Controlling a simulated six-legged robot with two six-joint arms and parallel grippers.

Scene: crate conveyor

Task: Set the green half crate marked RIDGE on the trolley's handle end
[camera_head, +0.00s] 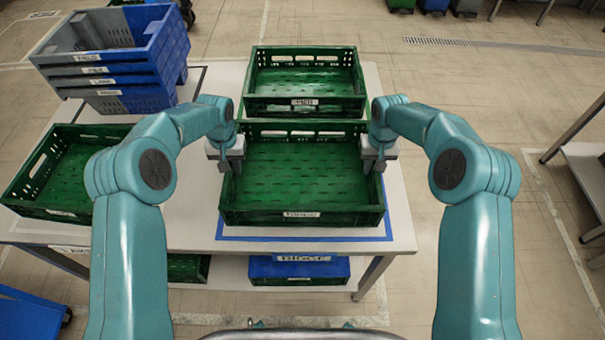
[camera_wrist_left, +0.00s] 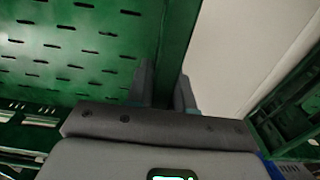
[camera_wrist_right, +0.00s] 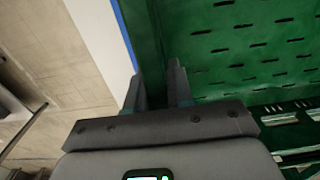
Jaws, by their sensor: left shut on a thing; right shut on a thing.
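A green crate (camera_head: 302,216) with a slotted floor stands at the near middle of the white table, empty. Its front label is too small to read surely. My left gripper (camera_head: 229,163) is shut on its left wall; the left wrist view shows that wall (camera_wrist_left: 176,40) between the fingers. My right gripper (camera_head: 376,163) is shut on its right wall, which also shows in the right wrist view (camera_wrist_right: 150,35). A second green crate (camera_head: 305,110) stands directly behind, its label also unclear. I cannot tell which one is marked RIDGE. No trolley handle end can be made out.
Another green crate (camera_head: 52,213) stands at the table's left. Stacked blue and grey crates (camera_head: 115,70) stand behind it. Blue tape (camera_head: 305,239) edges the held crate's spot on the table (camera_head: 402,215). A blue crate (camera_head: 300,267) sits on the lower shelf.

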